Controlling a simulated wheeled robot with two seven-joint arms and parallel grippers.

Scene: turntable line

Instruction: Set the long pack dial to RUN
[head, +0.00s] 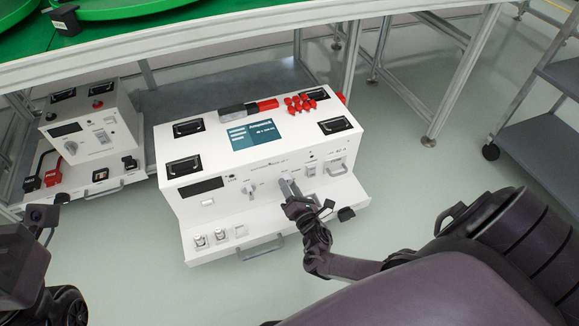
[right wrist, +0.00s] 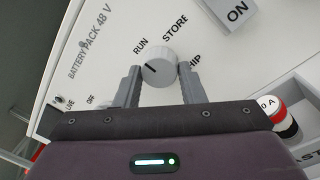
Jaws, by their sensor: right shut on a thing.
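The long pack (head: 285,150) is the wide white unit on the floor in the middle of the head view. Its mode dial (right wrist: 160,67) is a round light grey knob with RUN, STORE and a partly covered SHIP label around it. The dark mark on the knob points up-left, toward the RUN side. My right gripper (right wrist: 158,78) is shut on this dial, one finger on each side; in the head view it reaches the pack's front face (head: 288,188). Part of my left arm shows at the lower left (head: 25,255); its fingers cannot be made out.
Another dial (head: 249,188) sits left of my right gripper on the pack. A smaller white unit (head: 90,135) stands to the left. A green-topped table (head: 150,40) is above and behind. A grey cart (head: 545,110) stands at right.

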